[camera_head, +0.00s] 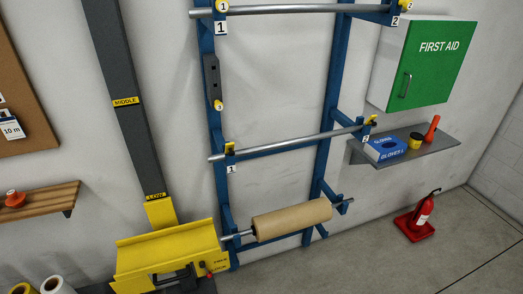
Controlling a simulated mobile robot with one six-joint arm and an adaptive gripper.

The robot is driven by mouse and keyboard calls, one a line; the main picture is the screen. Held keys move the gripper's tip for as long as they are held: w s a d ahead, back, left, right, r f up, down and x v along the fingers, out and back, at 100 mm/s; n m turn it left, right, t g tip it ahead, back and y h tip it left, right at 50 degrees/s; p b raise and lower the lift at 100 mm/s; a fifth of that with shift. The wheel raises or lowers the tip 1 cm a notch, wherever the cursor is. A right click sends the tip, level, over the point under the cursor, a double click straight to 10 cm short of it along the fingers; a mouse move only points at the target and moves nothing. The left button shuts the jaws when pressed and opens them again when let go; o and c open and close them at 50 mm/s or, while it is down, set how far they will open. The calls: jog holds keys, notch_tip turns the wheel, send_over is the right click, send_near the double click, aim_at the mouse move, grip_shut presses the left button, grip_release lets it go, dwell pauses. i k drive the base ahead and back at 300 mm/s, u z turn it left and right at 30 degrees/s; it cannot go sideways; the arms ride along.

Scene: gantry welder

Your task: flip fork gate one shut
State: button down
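A blue wall rack (333,85) carries horizontal steel bars. The middle bar (290,143) has a small yellow piece (230,147) at its left fork, above a white plate marked 1 (231,169). Another yellow piece (373,120) is at its right fork. The top bar (300,10) has a yellow disc marked 1 (222,6) at its left end, above a larger 1 plate (221,27). A yellow disc marked 2 (411,5) is at its right end. I cannot tell whether the gates are open or shut. My gripper is not in view.
A brown roll (292,219) sits on the lowest bar. A yellow carriage (170,252) stands below a dark column (122,80) at left. A green first aid cabinet (430,62), a grey shelf (420,150) and a fire extinguisher (422,212) are at right. The floor (350,260) in front is clear.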

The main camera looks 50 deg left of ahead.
aim_at(230, 150)
jog(key=z, duration=1.1)
jog(key=k, duration=0.65)
jog(key=u, duration=4.15)
jog(key=i, duration=0.1)
jog(key=z, duration=2)
